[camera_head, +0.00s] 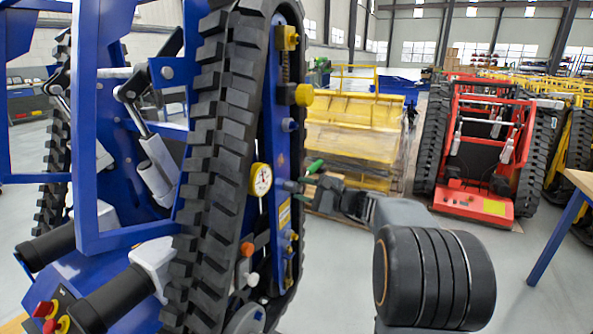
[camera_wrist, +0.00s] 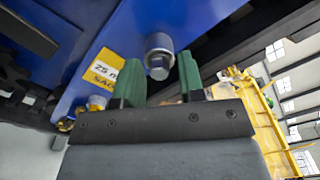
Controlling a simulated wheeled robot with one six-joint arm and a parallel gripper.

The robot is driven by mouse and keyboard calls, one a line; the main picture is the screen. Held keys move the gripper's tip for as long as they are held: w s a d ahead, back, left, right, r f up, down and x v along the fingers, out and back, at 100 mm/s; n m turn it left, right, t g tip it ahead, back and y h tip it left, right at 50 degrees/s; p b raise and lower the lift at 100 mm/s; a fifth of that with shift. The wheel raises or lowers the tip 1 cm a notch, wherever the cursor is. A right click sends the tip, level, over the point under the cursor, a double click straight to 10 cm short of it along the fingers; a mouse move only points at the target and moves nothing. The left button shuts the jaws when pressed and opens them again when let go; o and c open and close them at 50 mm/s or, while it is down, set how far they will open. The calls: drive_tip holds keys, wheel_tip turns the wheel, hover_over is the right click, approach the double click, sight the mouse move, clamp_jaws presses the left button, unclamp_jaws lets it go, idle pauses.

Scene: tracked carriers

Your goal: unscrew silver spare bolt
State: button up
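In the wrist view a silver bolt (camera_wrist: 158,62) with a hex head sticks out of a round grey collar on the blue side plate of a tracked carrier (camera_wrist: 205,22). My gripper (camera_wrist: 160,75) has its two green fingers apart. In the head view my gripper (camera_head: 308,181) is beside the blue carrier's side plate, right of the round gauge (camera_head: 262,179).
The carrier's black track (camera_head: 218,130) stands left of the plate. A yellow machine (camera_head: 355,135) and a red carrier (camera_head: 478,150) stand behind.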

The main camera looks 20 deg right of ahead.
drive_tip(key=shift+r+m+p, duration=0.1)
drive_tip(key=shift+m+p, duration=0.3)
drive_tip(key=shift+m, duration=0.2)
drive_tip(key=m+p, duration=0.1)
drive_tip(key=p, duration=0.1)
drive_tip(key=m+p, duration=0.1)
drive_tip(key=p, duration=0.1)
drive_tip(key=shift+r+m, duration=0.3)
drive_tip(key=shift+r, duration=0.1)
drive_tip(key=m+p, duration=0.3)
drive_tip(key=p, duration=0.2)
drive_tip(key=shift+m+p, duration=0.35)
drive_tip(key=shift+m, duration=0.05)
drive_tip(key=shift+f+m+p, duration=0.3)
drive_tip(key=shift+m+p, duration=0.6)
drive_tip(key=shift+p, duration=0.05)
drive_tip(key=shift+f+m+p, duration=0.25)
drive_tip(key=shift+m+p, duration=0.65)
drive_tip(key=shift+c, duration=0.4)
clamp_jaws()
drive_tip(key=n+b, duration=0.9)
drive_tip(key=b, duration=0.5)
drive_tip(key=shift+r+n, duration=0.1)
drive_tip(key=shift+n, duration=0.3)
